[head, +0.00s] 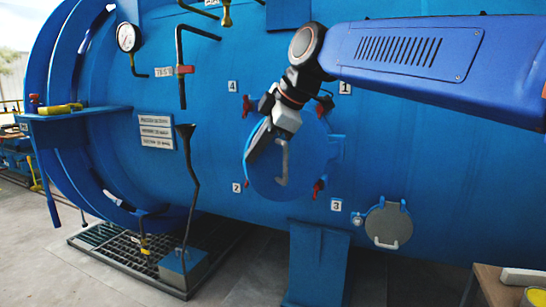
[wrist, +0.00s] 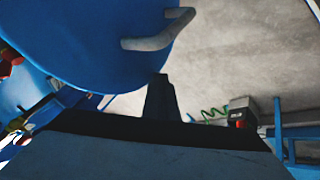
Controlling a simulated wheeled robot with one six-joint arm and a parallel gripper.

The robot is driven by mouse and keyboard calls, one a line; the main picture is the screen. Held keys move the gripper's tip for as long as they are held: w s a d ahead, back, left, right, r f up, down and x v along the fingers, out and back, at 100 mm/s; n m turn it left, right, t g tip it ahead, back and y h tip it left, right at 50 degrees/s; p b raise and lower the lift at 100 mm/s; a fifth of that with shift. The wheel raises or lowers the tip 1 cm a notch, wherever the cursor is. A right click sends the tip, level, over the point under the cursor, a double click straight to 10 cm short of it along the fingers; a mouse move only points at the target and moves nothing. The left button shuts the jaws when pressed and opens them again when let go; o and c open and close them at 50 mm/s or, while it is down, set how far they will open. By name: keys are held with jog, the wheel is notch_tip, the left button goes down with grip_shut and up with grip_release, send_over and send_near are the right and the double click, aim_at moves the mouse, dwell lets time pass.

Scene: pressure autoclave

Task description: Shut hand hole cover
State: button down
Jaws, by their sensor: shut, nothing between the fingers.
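The hand hole cover (head: 305,165) is a round blue disc with a grey bar handle (head: 283,165), in the middle of the head view. Red clamps (head: 318,188) sit around it beside number labels. In the wrist view the cover (wrist: 85,40) fills the upper left, with its handle (wrist: 158,32) near its edge. I cannot tell whether the cover is flush with its opening. My gripper (head: 254,155) is shut and empty, in front of the cover's left part, left of the handle. Its dark finger (wrist: 160,98) stands below the handle in the wrist view, apart from it in the picture.
The large blue vessel (head: 440,175) fills the background. A smaller grey round cover (head: 388,225) is at lower right. A pressure gauge (head: 128,38), pipes (head: 187,170) and a shelf (head: 80,114) are at left. A table (head: 490,285) stands at bottom right.

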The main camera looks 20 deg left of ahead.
jog(key=w+a+m+t+h, duration=0.1)
jog(key=w+a+m, duration=0.2)
jog(key=w, duration=0.4)
jog(key=w+a+m+t+h, duration=0.1)
jog(key=w+a+m+t, duration=0.1)
jog(key=w, duration=0.5)
jog(key=w+a+m+t+h, duration=0.1)
jog(key=w+a+m, duration=0.2)
jog(key=w+a, duration=0.3)
jog(key=shift+w+a+m, duration=0.1)
jog(key=shift+w+m, duration=0.3)
jog(key=shift+w, duration=0.5)
jog(key=shift+w+r, duration=0.1)
jog(key=shift+r, duration=0.05)
